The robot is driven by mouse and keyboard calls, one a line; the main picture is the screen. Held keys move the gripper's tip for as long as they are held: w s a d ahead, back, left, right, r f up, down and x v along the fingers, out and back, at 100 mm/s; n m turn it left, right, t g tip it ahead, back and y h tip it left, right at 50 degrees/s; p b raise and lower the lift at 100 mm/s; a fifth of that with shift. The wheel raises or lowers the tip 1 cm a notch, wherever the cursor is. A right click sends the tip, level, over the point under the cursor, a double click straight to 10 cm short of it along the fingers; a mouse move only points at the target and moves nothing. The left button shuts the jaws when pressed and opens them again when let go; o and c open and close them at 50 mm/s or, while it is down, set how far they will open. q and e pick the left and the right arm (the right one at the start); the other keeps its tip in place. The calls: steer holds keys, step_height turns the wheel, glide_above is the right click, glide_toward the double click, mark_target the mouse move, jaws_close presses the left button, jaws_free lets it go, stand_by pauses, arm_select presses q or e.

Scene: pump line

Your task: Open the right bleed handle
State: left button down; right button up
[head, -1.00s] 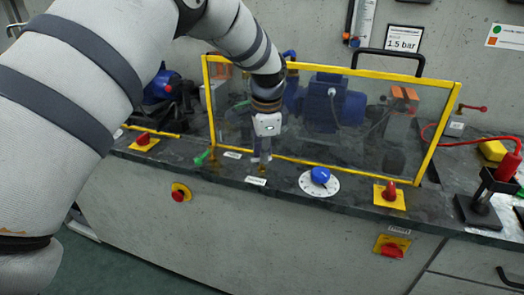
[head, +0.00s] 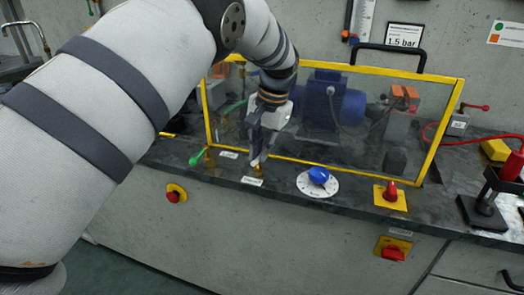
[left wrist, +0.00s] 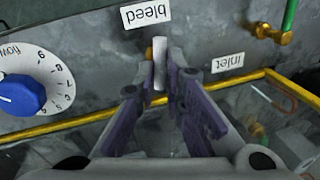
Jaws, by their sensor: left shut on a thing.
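The bleed handle (left wrist: 160,68) shows in the left wrist view as a narrow pale bar between my fingertips, beside a bit of brass fitting. Its upside-down "bleed" label (left wrist: 146,16) lies just beyond it. In the head view my left gripper (head: 257,160) reaches down to the bench's front edge, just behind that small white label (head: 252,181); the fingers mostly hide the handle there. In the left wrist view my left gripper (left wrist: 160,75) is shut on the handle. My right gripper is not in view.
A blue flow knob (head: 319,176) on a white dial stands right of the bleed valve. The green inlet handle (head: 198,156) is to its left. A yellow-framed clear guard (head: 350,110) stands close behind. A red switch (head: 390,192) is further right.

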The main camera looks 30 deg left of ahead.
arm_select(q)
steer(key=shift+f+n, duration=0.2)
steer(key=shift+n, duration=0.7)
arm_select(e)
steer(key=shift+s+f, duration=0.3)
arm_select(q)
steer(key=c, duration=1.7)
jaws_free()
steer(key=shift+o, duration=0.2)
steer(key=shift+r, duration=0.1)
steer(key=shift+r, duration=0.1)
step_height(320, 180, up, 12)
steer(key=d, duration=0.2)
steer(key=shift+w+f, duration=0.2)
steer(key=shift+w, duration=0.1)
